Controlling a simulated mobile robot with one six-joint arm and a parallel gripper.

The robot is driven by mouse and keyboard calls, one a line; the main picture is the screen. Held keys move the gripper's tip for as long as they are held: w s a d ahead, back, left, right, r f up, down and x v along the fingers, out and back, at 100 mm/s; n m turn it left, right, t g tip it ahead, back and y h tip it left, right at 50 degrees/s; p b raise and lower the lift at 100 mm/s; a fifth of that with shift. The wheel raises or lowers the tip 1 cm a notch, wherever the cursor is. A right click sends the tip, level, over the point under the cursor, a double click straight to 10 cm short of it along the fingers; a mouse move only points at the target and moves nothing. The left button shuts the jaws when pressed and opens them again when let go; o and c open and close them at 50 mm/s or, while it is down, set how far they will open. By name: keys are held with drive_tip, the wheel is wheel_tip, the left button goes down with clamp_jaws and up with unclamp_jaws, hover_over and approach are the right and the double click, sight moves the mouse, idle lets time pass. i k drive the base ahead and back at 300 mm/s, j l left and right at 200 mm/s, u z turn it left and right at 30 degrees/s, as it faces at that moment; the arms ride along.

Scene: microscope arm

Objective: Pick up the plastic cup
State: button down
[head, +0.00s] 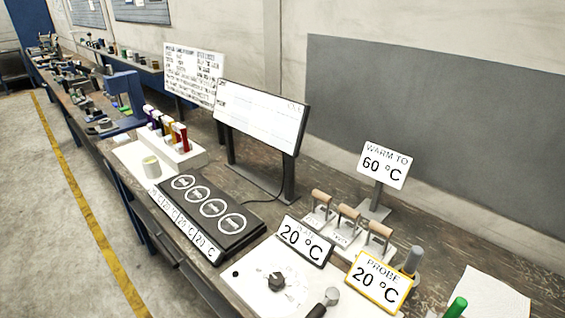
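A small pale cup (151,167), cream-white with a yellowish-green top, stands upright on a white sheet (130,156) near the bench's front edge. It is left of the black plate with several ringed spots and in front of a white rack. I cannot tell from here whether it is plastic or what it holds. My gripper is not in view, and nothing is seen touching the cup.
The white rack (180,155) holds several coloured tubes close behind the cup. The black ringed plate (208,214) lies to its right. A monitor (262,115) stands behind. Signs and a dial panel (270,283) fill the right. Floor (60,220) lies open left of the bench.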

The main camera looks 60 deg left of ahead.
sight(151, 164)
drive_tip(key=u, duration=3.05)
